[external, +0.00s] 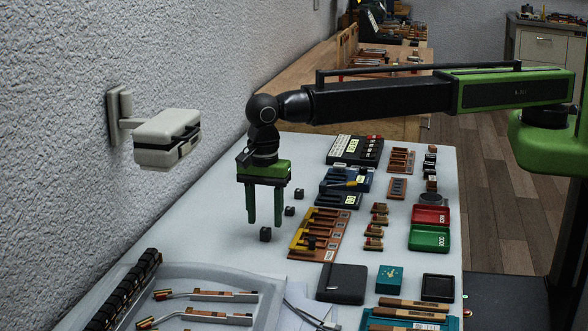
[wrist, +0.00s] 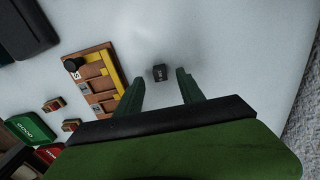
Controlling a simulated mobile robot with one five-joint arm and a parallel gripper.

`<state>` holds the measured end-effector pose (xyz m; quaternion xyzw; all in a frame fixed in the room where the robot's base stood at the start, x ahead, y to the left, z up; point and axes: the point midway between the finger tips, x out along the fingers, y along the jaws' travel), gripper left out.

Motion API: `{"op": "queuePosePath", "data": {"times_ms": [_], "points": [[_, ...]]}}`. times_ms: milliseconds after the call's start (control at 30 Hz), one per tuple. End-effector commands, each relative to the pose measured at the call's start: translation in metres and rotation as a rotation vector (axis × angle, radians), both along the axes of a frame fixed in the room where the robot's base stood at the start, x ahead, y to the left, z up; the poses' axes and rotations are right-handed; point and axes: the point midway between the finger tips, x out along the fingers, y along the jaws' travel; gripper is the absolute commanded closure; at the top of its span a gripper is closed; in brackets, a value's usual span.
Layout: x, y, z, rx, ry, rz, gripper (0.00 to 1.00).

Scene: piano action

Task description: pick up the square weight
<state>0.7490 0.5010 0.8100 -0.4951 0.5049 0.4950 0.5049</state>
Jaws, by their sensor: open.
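A small dark square weight (external: 265,234) sits on the pale table, just below my gripper's fingertips in the external view. In the wrist view the weight (wrist: 159,72) has a pale marking on its face and appears between the two fingertips, with bare table around it. My gripper (external: 265,222) points down and is open and empty; its green fingers (wrist: 160,78) also show in the wrist view. Whether the fingertips reach down beside the weight cannot be told. Two similar dark cubes stand farther back, a middle one (external: 289,211) and a far one (external: 298,193).
A brown rack with yellow parts (external: 318,228) lies close on the right of the weight; it also shows in the wrist view (wrist: 92,78). A black box (external: 342,284) and a tool tray (external: 262,285) lie nearer the camera. A pale wall fixture (external: 167,135) juts out at left.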

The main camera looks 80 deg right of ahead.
Motion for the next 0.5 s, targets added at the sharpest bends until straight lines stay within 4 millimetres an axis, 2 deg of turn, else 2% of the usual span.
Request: {"op": "queuePosePath", "data": {"times_ms": [33,133,367,500], "points": [[-0.001,-0.002,-0.019,0.0,0.0,0.0,0.55],[0.0,-0.001,-0.031,0.0,0.0,0.0,0.55],[0.0,-0.001,-0.028,0.0,0.0,0.0,0.55],[0.0,-0.001,-0.028,0.0,0.0,0.0,0.7]]}}
